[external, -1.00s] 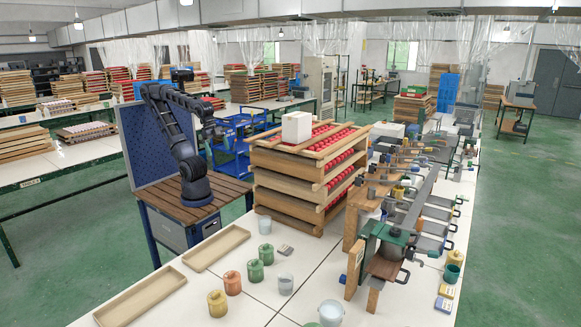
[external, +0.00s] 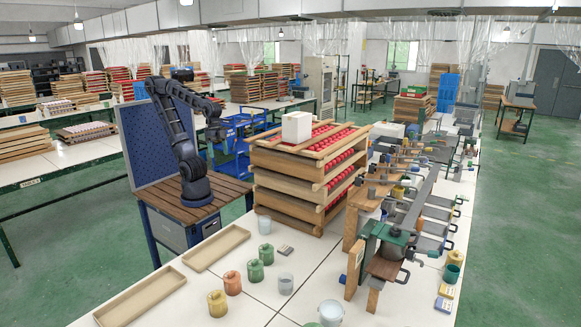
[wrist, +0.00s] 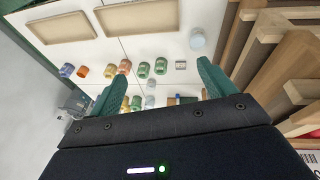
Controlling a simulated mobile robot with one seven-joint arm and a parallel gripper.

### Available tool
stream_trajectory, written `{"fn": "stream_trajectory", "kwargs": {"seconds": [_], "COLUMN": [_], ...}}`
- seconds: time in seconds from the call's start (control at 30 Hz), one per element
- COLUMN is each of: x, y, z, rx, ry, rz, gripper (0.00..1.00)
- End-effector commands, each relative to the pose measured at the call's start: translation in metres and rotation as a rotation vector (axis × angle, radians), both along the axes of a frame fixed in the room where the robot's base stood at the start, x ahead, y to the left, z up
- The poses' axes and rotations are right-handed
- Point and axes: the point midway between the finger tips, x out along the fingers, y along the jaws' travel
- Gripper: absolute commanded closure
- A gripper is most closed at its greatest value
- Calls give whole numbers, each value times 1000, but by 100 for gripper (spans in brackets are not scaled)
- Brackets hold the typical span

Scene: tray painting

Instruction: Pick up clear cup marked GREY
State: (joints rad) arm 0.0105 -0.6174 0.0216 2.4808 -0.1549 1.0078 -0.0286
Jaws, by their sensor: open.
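Several clear cups stand on the white table; no GREY marking is readable. In the external view one clear cup (external: 286,283) is beside the coloured jars, another (external: 264,224) is near the tray stack, and a larger pale one (external: 331,313) is at the front. The wrist view shows a clear cup (wrist: 197,39) near the top and a smaller clear cup (wrist: 150,88) between the fingers in the picture. My gripper (external: 214,133) is high above and apart from the cups. In the wrist view my gripper (wrist: 157,77) is open and empty, with green fingers spread.
A tall stack of wooden trays (external: 285,190) with red pieces stands right of my arm. Green jars (external: 256,270), an orange jar (external: 232,282) and a yellow jar (external: 217,303) stand on the table. Empty shallow wooden trays (external: 180,280) lie at left. A clamp rig (external: 395,235) is at right.

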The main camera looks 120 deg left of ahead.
Motion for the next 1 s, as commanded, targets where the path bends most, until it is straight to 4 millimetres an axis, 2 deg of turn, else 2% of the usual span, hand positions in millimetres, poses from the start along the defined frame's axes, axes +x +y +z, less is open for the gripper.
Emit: {"fn": "stream_trajectory", "kwargs": {"seconds": [0.57, 1.0], "x": [104, 201], "y": [-65, -104], "z": [-20, -51], "rx": [-442, -749], "ry": [375, 631], "rz": [222, 422], "gripper": [17, 17]}}
